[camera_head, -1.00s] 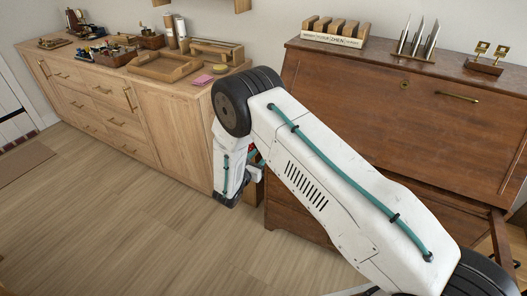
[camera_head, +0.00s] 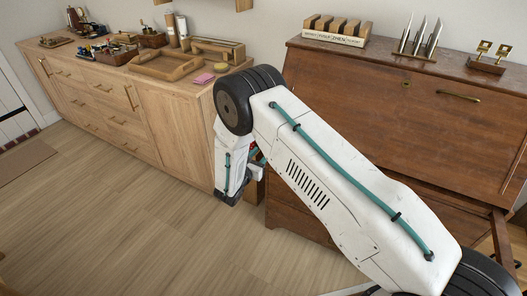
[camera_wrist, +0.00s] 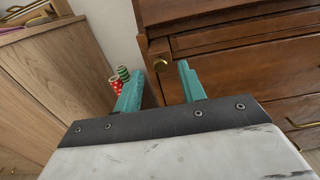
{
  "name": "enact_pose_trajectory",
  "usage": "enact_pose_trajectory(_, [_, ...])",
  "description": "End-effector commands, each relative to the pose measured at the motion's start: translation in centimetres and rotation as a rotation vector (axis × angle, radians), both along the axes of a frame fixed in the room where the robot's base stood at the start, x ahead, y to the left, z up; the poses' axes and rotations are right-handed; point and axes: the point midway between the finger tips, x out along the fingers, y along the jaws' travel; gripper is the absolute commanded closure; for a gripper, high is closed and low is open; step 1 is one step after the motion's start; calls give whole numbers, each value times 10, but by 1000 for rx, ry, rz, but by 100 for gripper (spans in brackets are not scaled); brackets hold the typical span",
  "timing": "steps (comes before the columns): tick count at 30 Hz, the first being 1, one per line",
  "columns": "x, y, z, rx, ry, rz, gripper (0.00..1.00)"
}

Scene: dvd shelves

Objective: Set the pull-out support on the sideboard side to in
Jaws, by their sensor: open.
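I cannot tell whether a finger touches the support. In the head view my arm hides most of this support, so how far it stands out is unclear. The brown wooden desk (camera_head: 430,120) has its front flap shut. Its other support (camera_head: 499,235) sticks out at the right.
The light wood sideboard (camera_head: 165,115) stands left of the desk, with a tray (camera_head: 165,68) and small items on top. Red and green patterned rolls (camera_wrist: 119,77) show beside the left finger. The floor (camera_head: 130,220) in front of the sideboard is clear.

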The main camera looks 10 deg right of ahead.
Motion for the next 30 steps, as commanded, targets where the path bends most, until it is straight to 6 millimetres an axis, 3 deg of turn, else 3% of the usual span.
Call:
enact_pose_trajectory(6, [20,-17,0,1,-1,-1,60])
enact_pose_trajectory(16, [24,-21,0,0,0,0,60])
enact_pose_trajectory(17, [24,-21,0,0,0,0,62])
enact_pose_trajectory(21, [24,-21,0,0,0,0,100])
enact_pose_trajectory(26, [25,-22,0,0,0,-1,100])
enact_pose_trajectory(30, [37,-31,-1,1,0,-2,100])
